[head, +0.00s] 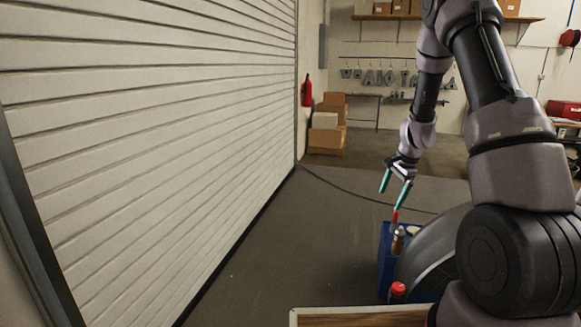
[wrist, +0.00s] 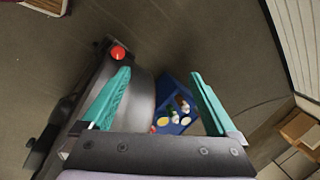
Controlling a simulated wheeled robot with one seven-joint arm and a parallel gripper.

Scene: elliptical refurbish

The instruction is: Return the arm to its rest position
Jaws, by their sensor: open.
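My gripper (head: 396,184) hangs from my arm in the right half of the head view, its two teal fingers spread and pointing down. In the wrist view my gripper (wrist: 158,95) shows its fingers wide apart with nothing between them at the tips. Below it is a blue bin (head: 384,262), partly hidden by my body. The bin (wrist: 169,84) also shows between the fingers in the wrist view, with several small items in it. A brown, red-topped item (head: 398,240) stands at the bin in the head view, apart from the fingers as far as I can tell.
A ribbed white shutter (head: 150,130) fills the left side. Cardboard boxes (head: 328,125) are stacked at the back beside a red extinguisher (head: 306,92). A wooden surface (head: 360,318) lies at the bottom edge. The grey floor (head: 290,240) between shutter and bin is clear except for a cable.

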